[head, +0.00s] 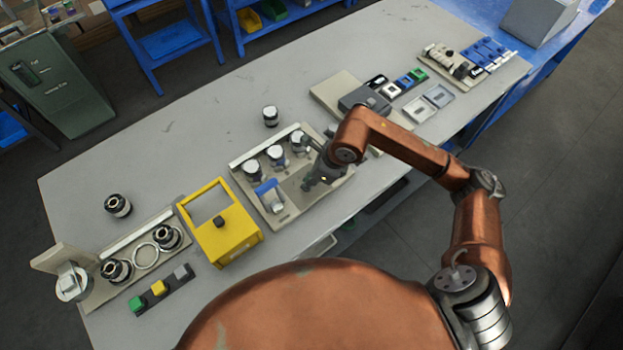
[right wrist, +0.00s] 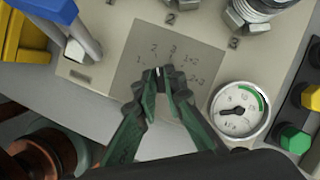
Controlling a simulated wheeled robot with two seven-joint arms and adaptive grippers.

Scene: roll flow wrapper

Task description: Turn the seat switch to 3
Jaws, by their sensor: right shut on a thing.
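The seat switch (right wrist: 160,74) sits on a grey square plate in the right wrist view. Labels 1, 2, 3, 1+2 and 2+3 are arranged around it. My right gripper (right wrist: 163,88) is shut on the switch knob from the near side, and its fingers hide most of it. A pale mark shows at the knob's top, facing roughly up toward the 2 and 3 labels; I cannot tell which one exactly. In the head view my right gripper (head: 308,183) is over the beige panel (head: 290,208). My left gripper is not in view.
A round gauge (right wrist: 240,112) is right of the switch. A blue-handled lever (head: 270,194) and several metal fittings (head: 277,156) are on the same panel. A yellow box (head: 222,240) stands to its left.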

